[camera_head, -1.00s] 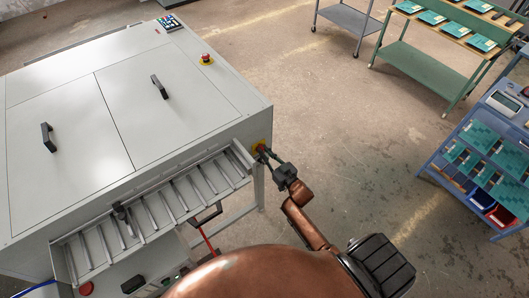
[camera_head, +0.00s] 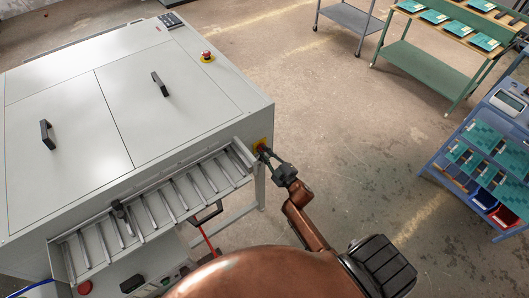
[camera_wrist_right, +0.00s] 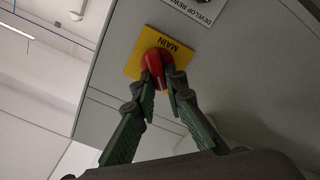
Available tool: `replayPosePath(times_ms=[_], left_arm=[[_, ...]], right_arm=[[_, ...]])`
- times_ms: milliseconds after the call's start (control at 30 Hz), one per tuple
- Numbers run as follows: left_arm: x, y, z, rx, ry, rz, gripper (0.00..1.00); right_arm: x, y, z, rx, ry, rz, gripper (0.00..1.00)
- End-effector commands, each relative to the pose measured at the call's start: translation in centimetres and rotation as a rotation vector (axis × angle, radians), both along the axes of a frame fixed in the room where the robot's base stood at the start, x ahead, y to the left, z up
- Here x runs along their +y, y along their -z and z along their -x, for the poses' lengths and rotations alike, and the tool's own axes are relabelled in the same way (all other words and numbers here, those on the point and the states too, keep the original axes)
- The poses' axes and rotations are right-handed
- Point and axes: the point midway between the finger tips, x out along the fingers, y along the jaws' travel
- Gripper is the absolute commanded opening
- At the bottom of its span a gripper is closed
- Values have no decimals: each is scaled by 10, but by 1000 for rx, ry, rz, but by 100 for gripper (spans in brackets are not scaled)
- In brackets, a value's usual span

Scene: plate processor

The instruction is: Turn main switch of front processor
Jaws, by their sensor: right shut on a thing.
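The front processor (camera_head: 60,88) is a large light-grey cabinet at the left of the head view. Its main switch is a red knob (camera_wrist_right: 153,62) on a yellow plate (camera_wrist_right: 138,68) marked MAIN, in the right wrist view. In the head view the yellow plate (camera_head: 263,142) is at the cabinet's near right corner. My right gripper (camera_wrist_right: 160,84) is shut on the red knob, one finger on each side of its grip. In the head view my right gripper (camera_head: 266,152) reaches the plate and hides most of the knob. My left gripper is not in view.
A slatted metal tray (camera_head: 150,212) juts from the cabinet's front, left of my right gripper. A red emergency button (camera_head: 206,54) and a dark control panel (camera_head: 172,21) are on top. A blue rack (camera_head: 468,165) stands at right. The floor between is clear.

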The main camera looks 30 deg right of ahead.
Motion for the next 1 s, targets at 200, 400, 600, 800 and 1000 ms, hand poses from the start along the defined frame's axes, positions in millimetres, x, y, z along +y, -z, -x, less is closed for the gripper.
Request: replayPosePath(times_ms=[200, 400, 600, 800, 1000], left_arm=[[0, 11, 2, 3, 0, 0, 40], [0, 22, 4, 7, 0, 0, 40], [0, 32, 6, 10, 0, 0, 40], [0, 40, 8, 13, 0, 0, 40], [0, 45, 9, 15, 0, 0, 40]], right_arm=[[1, 3, 0, -17, 0, 205, 0], [2, 6, 0, -32, 0, 394, 0], [3, 8, 0, -44, 1, 563, 0], [3, 9, 0, -55, 1, 698, 0], [3, 9, 0, -62, 1, 785, 0]])
